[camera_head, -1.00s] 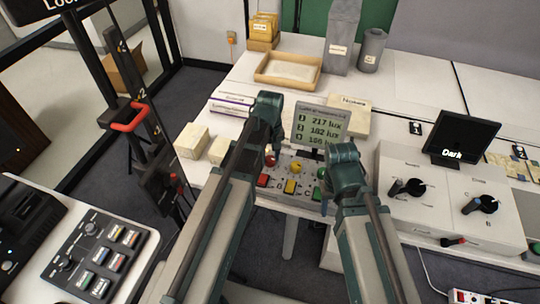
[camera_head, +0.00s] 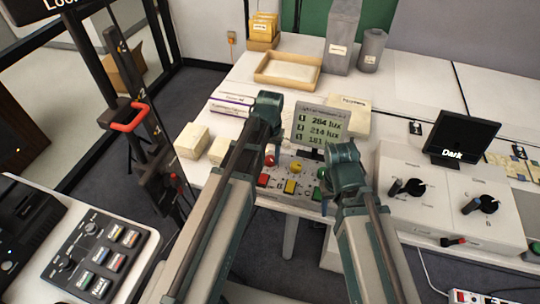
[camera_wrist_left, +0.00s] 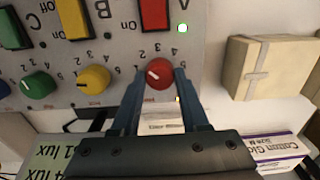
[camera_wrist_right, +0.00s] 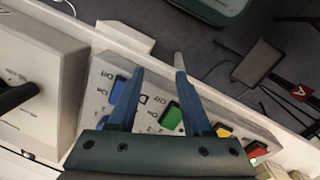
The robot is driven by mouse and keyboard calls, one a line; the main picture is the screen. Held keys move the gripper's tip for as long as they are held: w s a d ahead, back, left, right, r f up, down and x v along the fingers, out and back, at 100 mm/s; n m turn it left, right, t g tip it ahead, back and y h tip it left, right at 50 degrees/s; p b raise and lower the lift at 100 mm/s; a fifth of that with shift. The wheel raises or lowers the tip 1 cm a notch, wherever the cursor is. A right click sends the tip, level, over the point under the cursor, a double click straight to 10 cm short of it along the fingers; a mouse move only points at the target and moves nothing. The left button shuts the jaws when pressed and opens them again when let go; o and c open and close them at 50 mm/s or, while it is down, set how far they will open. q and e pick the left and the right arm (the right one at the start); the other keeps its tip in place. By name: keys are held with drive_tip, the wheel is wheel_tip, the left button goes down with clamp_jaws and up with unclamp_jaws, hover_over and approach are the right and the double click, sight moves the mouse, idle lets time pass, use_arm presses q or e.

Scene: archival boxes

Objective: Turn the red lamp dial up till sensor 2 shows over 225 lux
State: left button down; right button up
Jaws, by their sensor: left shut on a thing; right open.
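The red dial (camera_wrist_left: 159,73) sits on the grey control panel (camera_wrist_left: 122,55) between the fingers of my left gripper (camera_wrist_left: 159,75), which is shut on it. The dial's white mark points up-left in the left wrist view. In the head view the red dial (camera_head: 269,160) shows just below my left gripper. The lux display (camera_head: 320,124) reads 284 on line 1, 214 on line 2 and about 181 on line 3; the last is hard to read. My right gripper (camera_wrist_right: 158,64) is open and empty above the panel's blue switch (camera_wrist_right: 118,88) and green switch (camera_wrist_right: 171,117).
A yellow dial (camera_wrist_left: 93,79) and a green dial (camera_wrist_left: 38,85) sit beside the red one. A red switch (camera_wrist_left: 155,14) has a lit green lamp near it. Small boxes (camera_head: 192,141) stand left of the panel. A console with black knobs (camera_head: 408,188) stands right.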

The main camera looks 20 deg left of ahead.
sight(270, 158)
use_arm(q)
drive_tip(key=shift+m, duration=0.5)
drive_tip(key=shift+c, duration=2)
unclamp_jaws()
drive_tip(key=shift+r, duration=0.15)
wheel_tip(270, 158, up, 14)
drive_tip(key=p, duration=1.3)
drive_tip(key=shift+f+p, duration=0.25)
drive_tip(key=shift+p, duration=0.15)
drive_tip(key=s+d+m+y, duration=0.1)
drive_tip(key=s+d+m, duration=0.1)
drive_tip(key=s+d, duration=0.8)
drive_tip(key=s, duration=0.4)
drive_tip(key=shift+s+d, duration=0.25)
